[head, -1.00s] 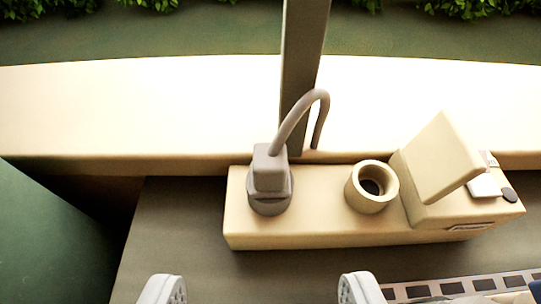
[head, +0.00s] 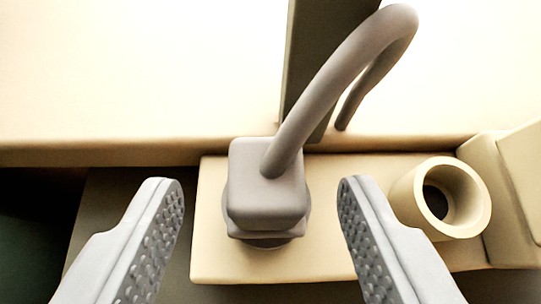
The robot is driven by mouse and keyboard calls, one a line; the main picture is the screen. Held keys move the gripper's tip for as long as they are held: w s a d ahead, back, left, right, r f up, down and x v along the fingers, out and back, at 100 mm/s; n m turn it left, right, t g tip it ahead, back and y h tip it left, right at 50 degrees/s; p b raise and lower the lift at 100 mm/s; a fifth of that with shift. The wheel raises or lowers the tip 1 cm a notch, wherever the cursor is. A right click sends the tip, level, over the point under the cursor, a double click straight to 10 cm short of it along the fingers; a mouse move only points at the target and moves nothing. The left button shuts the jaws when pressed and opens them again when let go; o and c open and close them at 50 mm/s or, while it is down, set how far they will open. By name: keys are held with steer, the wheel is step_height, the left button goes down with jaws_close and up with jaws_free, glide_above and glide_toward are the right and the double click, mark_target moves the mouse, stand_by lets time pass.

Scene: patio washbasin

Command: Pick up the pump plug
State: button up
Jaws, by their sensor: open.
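The pump plug (head: 266,190) is a grey-brown block with a thick cable (head: 330,90) arching up and back from its top. It sits upright in the left socket of a cream socket block (head: 325,255); the socket under it is mostly hidden. My gripper (head: 256,190) is open and empty. In the picture one finger is to the left of the plug and the other to its right, with a gap on each side. Neither finger appears to touch the plug.
An empty round socket (head: 440,198) stands on the block to the right of the plug, close to my right finger. A cream raised part (head: 510,185) is at the far right. A dark post (head: 322,60) and a pale ledge (head: 120,90) are behind.

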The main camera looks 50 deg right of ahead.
mark_target(266, 199)
steer(key=x, duration=0.3)
steer(key=shift+w+d+f, duration=0.1)
steer(key=shift+d+f, duration=0.05)
steer(key=shift+d, duration=0.1)
steer(key=shift+c, duration=0.2)
steer(key=c, duration=1)
steer(key=shift+c, duration=0.2)
